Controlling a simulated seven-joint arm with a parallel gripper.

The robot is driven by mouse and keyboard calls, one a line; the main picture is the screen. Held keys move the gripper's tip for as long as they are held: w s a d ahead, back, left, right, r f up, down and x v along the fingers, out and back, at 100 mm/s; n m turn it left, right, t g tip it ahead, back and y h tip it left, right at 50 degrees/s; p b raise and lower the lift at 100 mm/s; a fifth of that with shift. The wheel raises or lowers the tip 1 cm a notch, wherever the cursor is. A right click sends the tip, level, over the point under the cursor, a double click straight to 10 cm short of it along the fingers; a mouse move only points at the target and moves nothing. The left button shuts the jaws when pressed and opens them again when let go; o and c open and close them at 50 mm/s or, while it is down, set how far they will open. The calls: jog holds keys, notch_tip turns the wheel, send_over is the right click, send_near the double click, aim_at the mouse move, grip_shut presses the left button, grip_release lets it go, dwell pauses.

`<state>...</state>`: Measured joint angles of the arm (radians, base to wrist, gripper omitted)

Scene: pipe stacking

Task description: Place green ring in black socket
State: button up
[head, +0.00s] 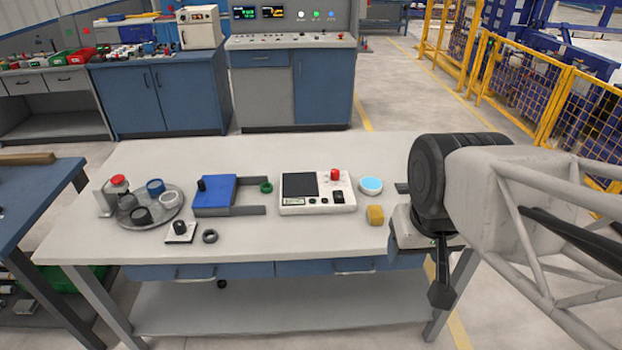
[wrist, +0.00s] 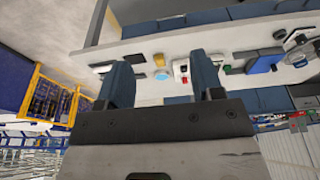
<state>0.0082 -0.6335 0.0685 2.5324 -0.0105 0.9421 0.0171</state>
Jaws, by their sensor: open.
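A small green ring (head: 266,187) lies on the table between a blue block and a white device; it also shows tiny in the wrist view (wrist: 228,69). A black cup (head: 141,216) stands on a round grey tray (head: 181,198) at the left. A black peg (head: 180,227) stands on a white plate in front of the tray. I cannot tell for sure which black piece is the socket. My gripper (wrist: 160,60) is open and empty, with its two fingers apart. In the head view it hangs at the table's right end, far from the green ring.
The back of the table is clear.

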jog(key=shift+w, duration=0.1)
jog(key=w+a, duration=0.3)
jog(key=w, duration=0.8)
jog(key=w+a+g, duration=0.1)
jog(key=w+a, duration=0.3)
jog(key=w, duration=0.7)
jog(key=w+a, duration=0.3)
jog(key=w, duration=0.8)
jog(key=w+a+f, duration=0.9)
jog(key=w+f, duration=0.2)
jog(key=w, duration=0.1)
jog(key=w+a+f+g, duration=0.1)
jog(key=w+a+f, duration=0.8)
jog(key=w+f, duration=0.3)
jog(key=shift+w+a+f+g, duration=0.2)
jog(key=shift+w+g, duration=0.1)
jog(key=shift+w, duration=0.4)
jog(key=shift+f, duration=1.25)
